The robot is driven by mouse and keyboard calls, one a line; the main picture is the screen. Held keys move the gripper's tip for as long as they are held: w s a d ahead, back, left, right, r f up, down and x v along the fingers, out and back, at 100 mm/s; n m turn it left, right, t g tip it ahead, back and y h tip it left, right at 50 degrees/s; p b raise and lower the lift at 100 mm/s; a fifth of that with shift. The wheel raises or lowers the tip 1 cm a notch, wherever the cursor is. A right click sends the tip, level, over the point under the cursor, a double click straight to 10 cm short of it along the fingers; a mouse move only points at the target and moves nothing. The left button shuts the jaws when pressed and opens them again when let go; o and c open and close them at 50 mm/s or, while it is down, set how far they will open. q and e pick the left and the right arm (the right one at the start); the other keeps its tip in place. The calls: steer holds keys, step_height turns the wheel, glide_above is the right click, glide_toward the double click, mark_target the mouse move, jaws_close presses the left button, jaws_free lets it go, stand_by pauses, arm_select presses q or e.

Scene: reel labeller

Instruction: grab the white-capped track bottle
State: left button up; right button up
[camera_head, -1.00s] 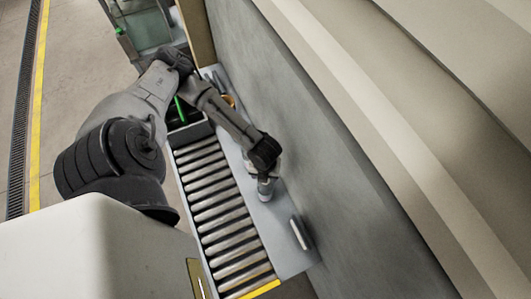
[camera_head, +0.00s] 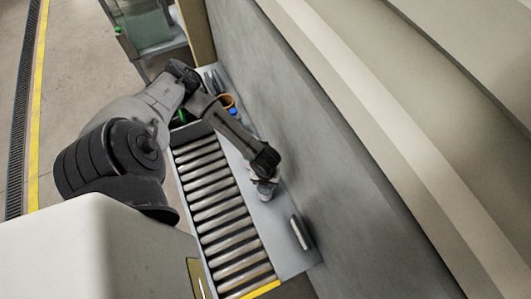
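My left arm reaches in from the left over the roller conveyor, and my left gripper (camera_head: 265,178) points down at the grey side shelf. A small pale bottle-like object (camera_head: 266,192) stands on the shelf directly under the gripper. The gripper hides its top, so I cannot make out a white cap. The fingers are too small and covered to tell whether they are open or shut, or whether they touch it. My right gripper is not in view.
The roller conveyor (camera_head: 217,205) runs left of the shelf. An orange round item (camera_head: 226,101) and a blue-topped item (camera_head: 233,112) are farther back. A grey wall (camera_head: 330,170) bounds the shelf's right side.

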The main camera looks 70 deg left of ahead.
arm_select(q)
jaws_close()
stand_by(0.5)
